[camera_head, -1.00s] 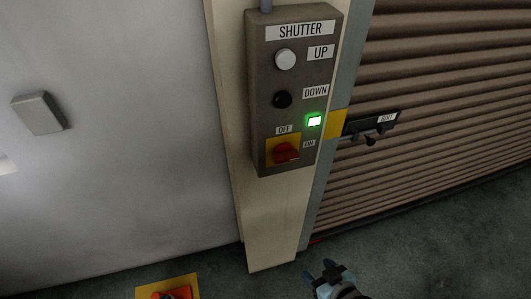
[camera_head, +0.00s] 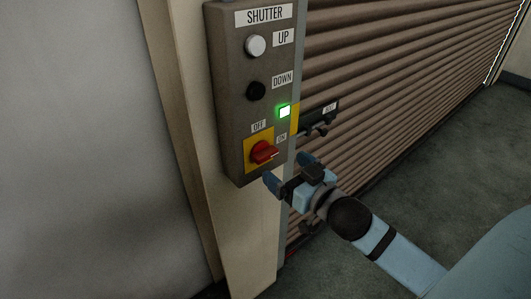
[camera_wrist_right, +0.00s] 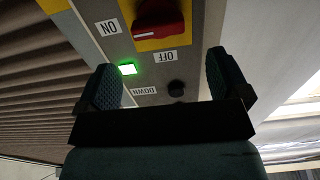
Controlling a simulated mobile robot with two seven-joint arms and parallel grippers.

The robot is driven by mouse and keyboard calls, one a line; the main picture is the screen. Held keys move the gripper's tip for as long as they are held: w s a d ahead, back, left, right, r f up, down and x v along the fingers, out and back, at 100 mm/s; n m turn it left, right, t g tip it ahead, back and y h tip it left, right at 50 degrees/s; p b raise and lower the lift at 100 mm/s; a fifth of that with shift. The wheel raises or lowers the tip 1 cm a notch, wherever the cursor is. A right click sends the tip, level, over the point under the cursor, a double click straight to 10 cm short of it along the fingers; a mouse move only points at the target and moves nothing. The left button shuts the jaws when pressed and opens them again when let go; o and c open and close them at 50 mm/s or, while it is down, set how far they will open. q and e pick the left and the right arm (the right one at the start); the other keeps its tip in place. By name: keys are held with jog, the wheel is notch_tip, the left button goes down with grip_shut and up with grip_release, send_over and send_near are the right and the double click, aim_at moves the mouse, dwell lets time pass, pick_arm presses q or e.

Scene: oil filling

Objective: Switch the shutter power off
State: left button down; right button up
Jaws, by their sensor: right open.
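The grey shutter control box (camera_head: 232,108) is on a cream post, with a white UP button (camera_head: 256,46), a black DOWN button (camera_head: 256,90) and a lit green lamp (camera_head: 284,111). Its red rotary switch (camera_head: 263,152) sits on a yellow plate between OFF and ON labels, its handle pointing toward ON. My right gripper (camera_head: 286,178) is open and empty, just below and to the right of the switch, apart from it. In the right wrist view the red switch (camera_wrist_right: 158,20) shows beyond the open fingers (camera_wrist_right: 166,85). My left gripper is not in view.
The brown roller shutter (camera_head: 400,60) is right of the post, with a black bolt (camera_head: 318,118) at its edge near my right gripper. A pale wall (camera_head: 80,130) is on the left. Open grey floor (camera_head: 480,170) lies at the right.

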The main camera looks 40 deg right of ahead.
aim_at(266, 152)
jog(key=w, duration=0.5)
jog(key=w+p, duration=0.1)
jog(key=w, duration=0.1)
jog(key=shift+w+a, duration=0.25)
jog(key=shift+w, duration=0.05)
jog(key=c, duration=0.9)
